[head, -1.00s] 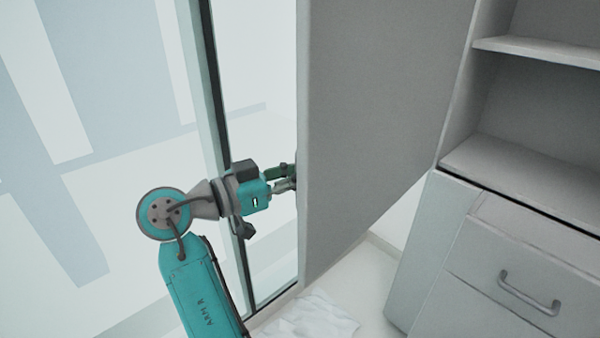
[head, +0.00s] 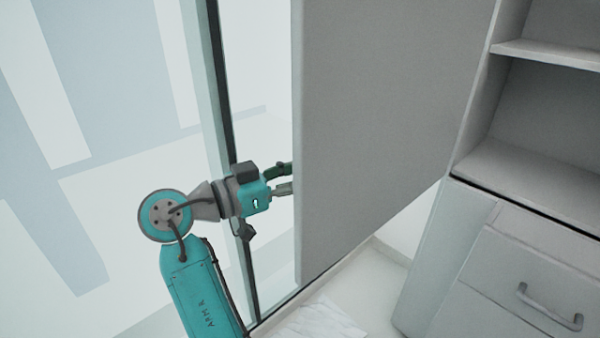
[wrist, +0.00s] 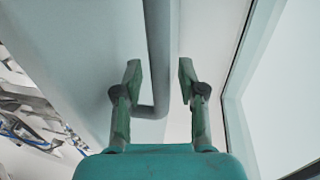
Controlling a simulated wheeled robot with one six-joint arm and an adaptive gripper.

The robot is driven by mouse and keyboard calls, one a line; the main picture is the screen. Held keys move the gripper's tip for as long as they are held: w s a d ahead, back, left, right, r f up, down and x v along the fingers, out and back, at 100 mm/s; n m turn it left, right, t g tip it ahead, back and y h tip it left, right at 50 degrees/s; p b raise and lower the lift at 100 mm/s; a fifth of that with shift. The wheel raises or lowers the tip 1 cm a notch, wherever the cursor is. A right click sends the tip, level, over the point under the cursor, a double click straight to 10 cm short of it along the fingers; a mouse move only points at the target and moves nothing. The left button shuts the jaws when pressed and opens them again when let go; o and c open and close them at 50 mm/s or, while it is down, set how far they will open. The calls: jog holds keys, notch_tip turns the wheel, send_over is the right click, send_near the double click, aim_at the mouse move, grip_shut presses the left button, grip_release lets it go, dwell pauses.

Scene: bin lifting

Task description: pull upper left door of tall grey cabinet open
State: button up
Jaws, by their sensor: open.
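The grey upper left door (head: 385,120) stands swung wide open from the tall grey cabinet (head: 478,125) in the head view. My gripper (head: 286,179) is at the door's free left edge, its fingertips partly hidden behind that edge. In the wrist view my gripper (wrist: 158,80) is open. The grey bar handle (wrist: 160,45) runs between its two fingers, with its bent end (wrist: 152,111) low between them. I see a gap on both sides of the bar; exact contact is unclear.
Open shelves (head: 545,55) show inside the cabinet, with a drawer handle (head: 548,306) below. A glass panel with a dark frame (head: 228,110) stands behind my arm. A crumpled white sheet (head: 322,320) lies on the floor under the door.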

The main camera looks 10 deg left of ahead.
jog(key=v, duration=1.2)
dwell(0.3)
